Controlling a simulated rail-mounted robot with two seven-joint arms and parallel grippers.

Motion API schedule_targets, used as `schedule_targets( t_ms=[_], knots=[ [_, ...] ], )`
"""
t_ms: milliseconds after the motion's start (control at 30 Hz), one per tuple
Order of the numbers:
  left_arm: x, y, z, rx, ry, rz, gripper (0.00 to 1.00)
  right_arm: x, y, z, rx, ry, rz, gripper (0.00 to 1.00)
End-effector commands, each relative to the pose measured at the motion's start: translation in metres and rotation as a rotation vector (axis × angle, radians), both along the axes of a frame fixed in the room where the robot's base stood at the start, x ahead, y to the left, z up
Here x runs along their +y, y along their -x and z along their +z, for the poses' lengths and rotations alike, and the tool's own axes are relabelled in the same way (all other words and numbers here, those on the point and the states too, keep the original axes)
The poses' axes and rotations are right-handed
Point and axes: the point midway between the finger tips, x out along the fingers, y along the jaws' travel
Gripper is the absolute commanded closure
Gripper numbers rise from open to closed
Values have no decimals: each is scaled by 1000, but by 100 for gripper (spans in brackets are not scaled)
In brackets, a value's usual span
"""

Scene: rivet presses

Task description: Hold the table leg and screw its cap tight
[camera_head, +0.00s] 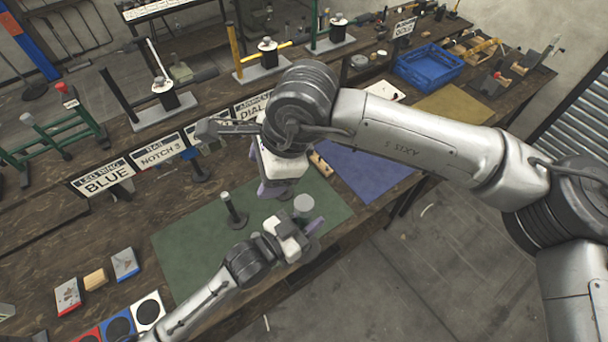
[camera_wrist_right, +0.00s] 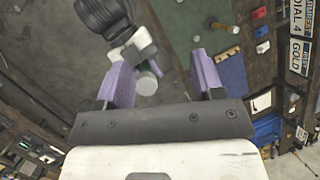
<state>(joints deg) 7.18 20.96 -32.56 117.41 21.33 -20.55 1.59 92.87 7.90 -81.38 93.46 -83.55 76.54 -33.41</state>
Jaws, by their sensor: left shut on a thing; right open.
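My left gripper (camera_head: 314,228) reaches in from the lower left over the green mat and is shut on the table leg, mostly hidden by the gripper. A pale grey round cap (camera_head: 304,203) shows at the leg's top. In the right wrist view the cap (camera_wrist_right: 147,84) lies between the two purple fingers, nearer the left one. I cannot tell how tightly it sits on the leg. My right gripper (camera_head: 272,188) is open, behind and left of the cap in the head view. It also shows in the right wrist view (camera_wrist_right: 163,75), its fingers apart from the cap.
A dark post (camera_head: 234,212) on a round base stands on the green mat (camera_head: 185,250), left of both grippers. Sign plates (camera_head: 103,177) and rivet presses (camera_head: 163,95) line the bench behind. A blue crate (camera_head: 428,65) stands at back right. The blue mat (camera_head: 365,170) looks mostly clear.

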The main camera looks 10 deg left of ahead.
Motion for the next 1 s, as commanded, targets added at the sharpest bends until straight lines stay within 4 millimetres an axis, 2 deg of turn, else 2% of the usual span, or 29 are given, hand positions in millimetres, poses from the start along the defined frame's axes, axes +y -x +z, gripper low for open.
schedule_targets(
  t_ms=[133,300,500,700,1000],
  knots=[
    [0,0,1,-2,1,0,100,-26,-6,-8,-123,168,273,39],
    [0,0,1,-2,1,0,100,-50,-5,-12,-171,302,584,39],
    [0,0,1,-2,1,0,100,-62,-4,-12,-196,357,864,39],
    [0,0,1,-2,1,0,100,-62,-4,-12,-225,345,1020,39],
    [0,0,1,-2,1,0,100,-62,-4,-12,-236,338,1078,39]
  ],
)
